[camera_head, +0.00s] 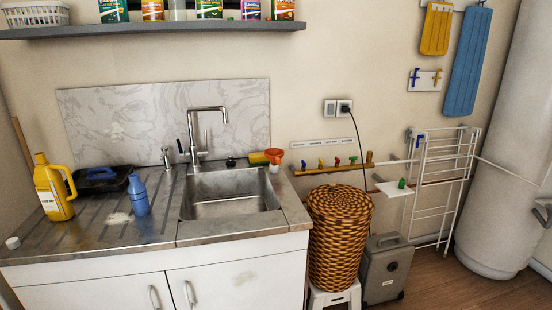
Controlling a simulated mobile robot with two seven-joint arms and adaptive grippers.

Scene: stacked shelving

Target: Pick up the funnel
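A small orange-red funnel (274,155) sits at the back right of the counter, just behind the sink's right corner. It seems to rest on top of a small whitish object, though it is too small to be sure. A yellow item (257,158) lies right beside it on the left. Neither of my grippers shows in the head view.
The steel sink (232,193) with its tall tap (195,140) lies left of the funnel. A blue bottle (138,195) and yellow jug (54,188) stand on the left counter. A wicker basket (340,240) stands right of the cabinet. A shelf (150,29) hangs above.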

